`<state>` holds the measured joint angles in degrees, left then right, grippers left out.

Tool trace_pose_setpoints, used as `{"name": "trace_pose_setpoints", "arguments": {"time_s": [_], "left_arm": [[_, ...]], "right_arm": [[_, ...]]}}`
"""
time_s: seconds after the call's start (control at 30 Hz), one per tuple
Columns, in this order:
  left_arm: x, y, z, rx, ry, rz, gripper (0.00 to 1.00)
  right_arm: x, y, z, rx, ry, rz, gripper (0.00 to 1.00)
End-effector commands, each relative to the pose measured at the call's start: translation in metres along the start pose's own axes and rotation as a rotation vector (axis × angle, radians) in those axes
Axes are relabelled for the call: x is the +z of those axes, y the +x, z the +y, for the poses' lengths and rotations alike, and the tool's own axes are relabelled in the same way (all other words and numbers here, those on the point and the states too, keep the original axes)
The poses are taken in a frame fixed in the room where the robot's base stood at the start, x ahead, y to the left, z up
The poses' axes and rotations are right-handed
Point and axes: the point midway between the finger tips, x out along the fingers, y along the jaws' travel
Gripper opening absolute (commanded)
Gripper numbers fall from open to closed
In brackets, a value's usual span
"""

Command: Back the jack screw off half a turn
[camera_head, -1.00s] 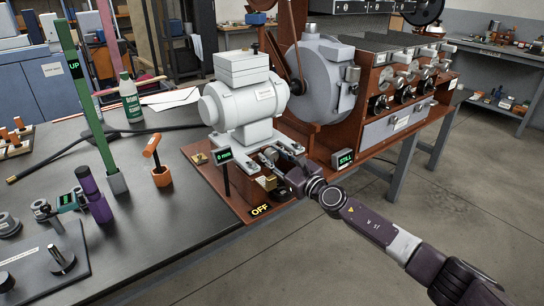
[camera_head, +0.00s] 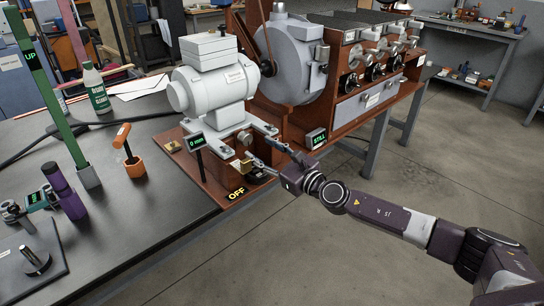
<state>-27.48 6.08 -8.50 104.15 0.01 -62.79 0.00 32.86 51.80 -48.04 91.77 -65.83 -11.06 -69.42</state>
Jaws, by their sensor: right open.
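The grey motor (camera_head: 208,88) sits on a slotted grey base on a red-brown board. A small round grey knob (camera_head: 245,137), which may be the jack screw head, shows at the front of the motor base. A small display (camera_head: 195,142) beside it reads "0 mm". My right gripper (camera_head: 257,151) comes in from the right, its fingers spread and pointing at the front of the base. They appear empty, just in front of the knob; contact cannot be told. A brass-coloured block (camera_head: 246,164) sits close to the lower finger. My left gripper is not in view.
An "OFF" label (camera_head: 236,194) is at the board's front edge. A "STILL" display (camera_head: 317,139) stands right of the gripper, before the roaster (camera_head: 293,60). A hammer-like tool (camera_head: 128,150) stands in an orange holder on the dark bench. The floor at right is clear.

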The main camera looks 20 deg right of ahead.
Motion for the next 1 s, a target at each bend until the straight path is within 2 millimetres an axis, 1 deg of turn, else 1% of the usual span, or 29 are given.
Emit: {"name": "trace_pose_setpoints", "arguments": {"time_s": [0.03,0.1,0.3,0.47,1.0], "left_arm": [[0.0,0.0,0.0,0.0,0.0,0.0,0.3],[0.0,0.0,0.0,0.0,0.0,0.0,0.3],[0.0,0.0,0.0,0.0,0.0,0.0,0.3],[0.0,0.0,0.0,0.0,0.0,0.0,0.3],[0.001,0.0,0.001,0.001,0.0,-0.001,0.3]], "right_arm": [[-0.002,-0.012,0.0,0.001,-0.001,0.003,0.47],[-0.001,-0.023,0.001,0.002,-0.002,0.003,0.47],[-0.001,-0.039,0.0,0.0,0.0,0.0,0.47],[0.0,-0.043,0.0,-0.001,-0.001,0.0,0.47],[0.0,-0.042,0.0,0.0,-0.001,0.0,0.47]]}}
